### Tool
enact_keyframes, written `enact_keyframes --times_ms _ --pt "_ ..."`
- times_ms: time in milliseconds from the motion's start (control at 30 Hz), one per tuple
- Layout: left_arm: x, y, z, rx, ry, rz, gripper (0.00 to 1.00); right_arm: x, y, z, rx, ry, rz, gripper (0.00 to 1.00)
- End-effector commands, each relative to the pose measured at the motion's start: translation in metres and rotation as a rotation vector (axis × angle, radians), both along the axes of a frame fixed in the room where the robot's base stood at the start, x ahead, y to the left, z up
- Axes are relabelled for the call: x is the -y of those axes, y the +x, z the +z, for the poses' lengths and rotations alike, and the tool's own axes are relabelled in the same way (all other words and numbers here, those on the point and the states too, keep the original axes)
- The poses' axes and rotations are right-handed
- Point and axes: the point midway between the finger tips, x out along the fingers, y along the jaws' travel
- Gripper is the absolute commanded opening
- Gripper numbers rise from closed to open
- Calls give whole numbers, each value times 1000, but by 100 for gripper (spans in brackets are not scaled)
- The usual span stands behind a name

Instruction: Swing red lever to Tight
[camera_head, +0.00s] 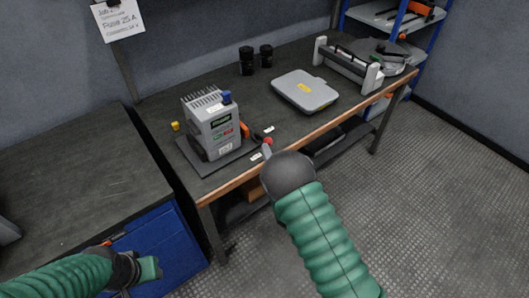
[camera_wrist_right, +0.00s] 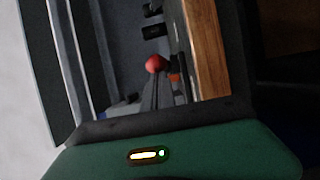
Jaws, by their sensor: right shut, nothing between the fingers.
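The red lever's round knob (camera_head: 267,141) shows at the front right of the grey capacitor unit (camera_head: 212,125) on the bench. In the right wrist view the red knob (camera_wrist_right: 155,63) is just beyond the tips of my right gripper (camera_wrist_right: 155,80). The gripper is shut and empty, close to the knob; I cannot tell whether they touch. In the head view my dark wrist hides most of this gripper and the lever's shaft. My left gripper (camera_head: 148,268) is low at the left, by a blue cabinet, its jaws unclear.
Two small white labels lie on the bench (camera_head: 290,127) near the lever, too small to read. A grey case (camera_head: 304,91), two black cylinders (camera_head: 256,60) and a white-ended frame (camera_head: 348,65) stand further back. The bench's wooden front edge runs close by my right arm.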

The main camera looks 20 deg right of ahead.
Motion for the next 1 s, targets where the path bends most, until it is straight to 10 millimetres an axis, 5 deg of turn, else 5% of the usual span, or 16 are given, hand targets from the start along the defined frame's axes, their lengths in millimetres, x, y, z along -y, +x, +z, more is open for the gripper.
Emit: enact_keyframes --times_ms 700,1000 --pt "0 0 -23 0 0 0 36 46 12 -3 0 -2 446 0" --pt "0 0 -42 0 0 0 36 70 29 -3 2 -5 489 0"
